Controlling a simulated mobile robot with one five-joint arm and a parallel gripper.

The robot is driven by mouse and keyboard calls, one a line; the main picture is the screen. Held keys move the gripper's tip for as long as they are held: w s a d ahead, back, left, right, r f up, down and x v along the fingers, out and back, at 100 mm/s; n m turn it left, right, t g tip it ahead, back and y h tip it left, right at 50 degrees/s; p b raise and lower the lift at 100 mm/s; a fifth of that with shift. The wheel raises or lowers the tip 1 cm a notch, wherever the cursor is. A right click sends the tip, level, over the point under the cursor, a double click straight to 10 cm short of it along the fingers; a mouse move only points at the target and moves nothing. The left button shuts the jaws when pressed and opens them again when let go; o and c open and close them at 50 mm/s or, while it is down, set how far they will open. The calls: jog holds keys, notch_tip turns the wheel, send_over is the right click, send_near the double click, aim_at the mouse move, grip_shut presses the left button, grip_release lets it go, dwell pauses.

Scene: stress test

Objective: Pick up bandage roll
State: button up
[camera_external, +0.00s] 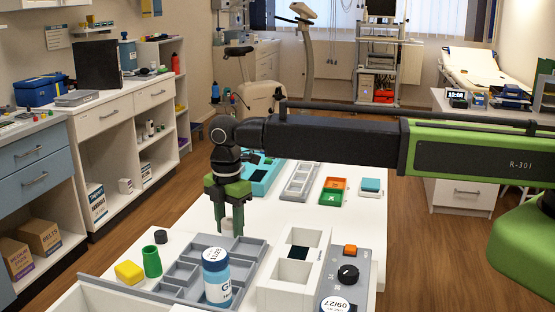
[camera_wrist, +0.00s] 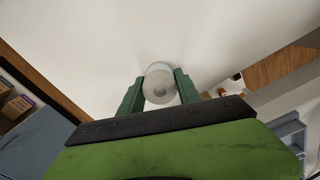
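The bandage roll, a small whitish cylinder, stands between my fingertips in the external view (camera_external: 228,225), over the white table. It also shows in the wrist view (camera_wrist: 159,87), end-on with a grey centre. My gripper (camera_external: 229,217) points down with its dark green fingers on either side of the roll. In the wrist view my gripper (camera_wrist: 159,92) has both fingers against the roll's sides, with no clear gap. I cannot tell whether the roll's base touches the table.
A grey divided tray (camera_external: 180,274) holds a blue-and-white bottle (camera_external: 216,276). A green cup (camera_external: 152,262), yellow block (camera_external: 129,272) and dark cap (camera_external: 160,237) are at its left. A white box (camera_external: 290,284) and grey knob panel (camera_external: 362,275) are at right. Bare table lies left of my gripper.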

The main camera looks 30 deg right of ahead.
aim_at(229, 220)
grip_shut()
jog(key=shift+r+p, duration=0.55)
notch_tip(229, 220, up, 4)
jog(key=p, duration=0.4)
jog(key=w+d+r+p, duration=0.2)
jog(key=d+r+p, duration=0.4)
jog(key=d, duration=0.5)
jog(key=shift+w+d, duration=0.2)
jog(key=shift+w, duration=0.05)
